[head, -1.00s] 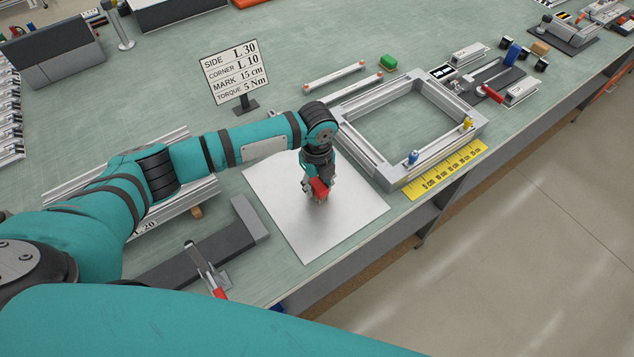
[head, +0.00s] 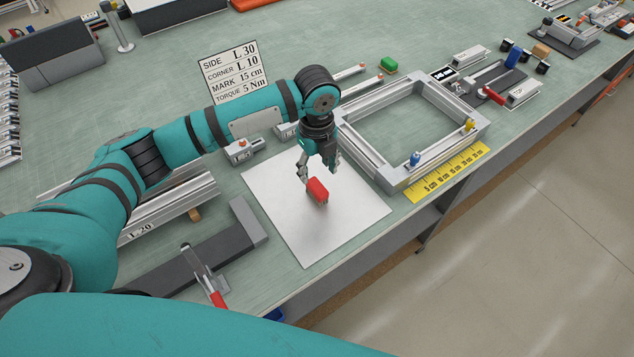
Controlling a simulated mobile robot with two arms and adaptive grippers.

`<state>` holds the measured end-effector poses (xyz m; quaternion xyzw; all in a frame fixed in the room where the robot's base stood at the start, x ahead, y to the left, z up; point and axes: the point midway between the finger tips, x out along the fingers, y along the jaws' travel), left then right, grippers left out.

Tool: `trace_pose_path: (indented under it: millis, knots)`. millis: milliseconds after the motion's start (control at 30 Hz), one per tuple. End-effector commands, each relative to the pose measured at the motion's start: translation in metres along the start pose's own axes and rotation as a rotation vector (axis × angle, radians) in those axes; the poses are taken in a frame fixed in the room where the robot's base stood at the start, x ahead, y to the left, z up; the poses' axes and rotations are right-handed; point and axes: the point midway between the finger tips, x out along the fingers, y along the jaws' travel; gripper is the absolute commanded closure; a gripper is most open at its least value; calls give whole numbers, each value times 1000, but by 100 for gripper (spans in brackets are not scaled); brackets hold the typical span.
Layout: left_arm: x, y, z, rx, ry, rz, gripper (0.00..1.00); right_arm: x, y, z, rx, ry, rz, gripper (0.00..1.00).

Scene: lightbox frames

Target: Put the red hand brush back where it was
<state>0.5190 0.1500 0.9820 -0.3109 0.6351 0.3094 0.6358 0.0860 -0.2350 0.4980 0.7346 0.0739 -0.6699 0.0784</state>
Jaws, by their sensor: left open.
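The red hand brush (head: 318,190) sits on the grey metal sheet (head: 340,226) on the bench. Only its red top and side show clearly. My left gripper (head: 318,174) points down just above and behind the brush. Its fingers are open and look clear of the brush. My right gripper is not in view; a teal arm link of mine crosses the bottom of the picture.
An aluminium frame (head: 375,166) stands right of the sheet, with a yellow ruler (head: 449,173) beside it. A sign (head: 232,72) stands behind my left arm. A dark bar (head: 195,262) and a red-handled clamp (head: 205,278) lie front left. The bench edge is close in front.

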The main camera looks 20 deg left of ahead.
Motion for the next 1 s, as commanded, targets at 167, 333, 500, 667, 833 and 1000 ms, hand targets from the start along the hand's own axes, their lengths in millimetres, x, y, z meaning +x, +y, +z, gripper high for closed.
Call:
trace_pose_path:
  millis: [167, 333, 500, 667, 833, 1000]
  knots:
    - [-29, -1, 0, 1, -1, -2, 47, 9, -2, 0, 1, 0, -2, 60]
    - [-43, 0, 0, 0, 0, 0, 47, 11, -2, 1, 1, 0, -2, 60]
    - [-45, 0, 0, 0, 1, 0, 47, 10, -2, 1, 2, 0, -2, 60]
    - [-45, 0, 0, 0, 1, 1, 47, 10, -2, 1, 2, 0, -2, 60]
    - [-44, 0, 0, 0, 1, 1, 47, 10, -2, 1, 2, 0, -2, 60]
    - [-44, 0, 0, 0, 1, 1, 47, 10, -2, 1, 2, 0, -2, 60]
